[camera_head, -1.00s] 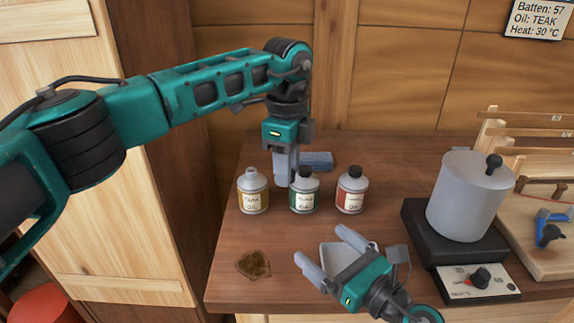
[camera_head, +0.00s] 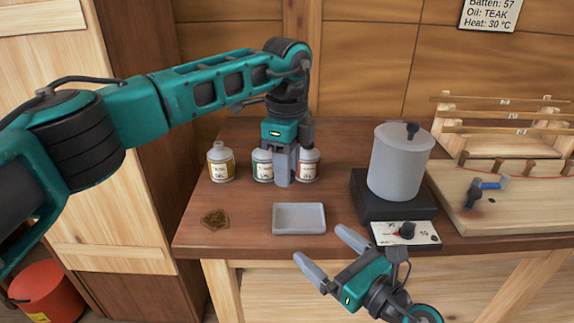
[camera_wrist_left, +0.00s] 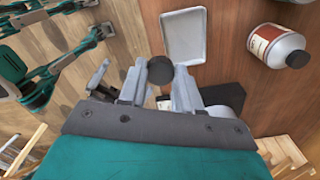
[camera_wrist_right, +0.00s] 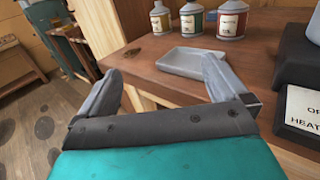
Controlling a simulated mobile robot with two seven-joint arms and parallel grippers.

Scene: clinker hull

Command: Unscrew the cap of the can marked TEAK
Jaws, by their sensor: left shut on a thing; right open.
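The can with the yellow label, marked TEAK (camera_head: 220,165), stands upright on the bench at the left of the row. Its top is bare grey, without a dark cap. My left gripper (camera_head: 283,178) is right of it, in front of the gap between the green-label can (camera_head: 263,167) and the red-label can (camera_head: 308,167). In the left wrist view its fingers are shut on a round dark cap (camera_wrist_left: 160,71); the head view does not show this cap. My right gripper (camera_head: 325,252) is open and empty, at the bench's front edge.
An empty grey tray (camera_head: 299,219) lies in front of the cans, with a brown stain (camera_head: 215,219) to its left. A lidded pot (camera_head: 400,165) on a heater (camera_head: 405,234) and a wooden rack (camera_head: 505,128) stand right. A red bucket (camera_head: 47,290) is on the floor.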

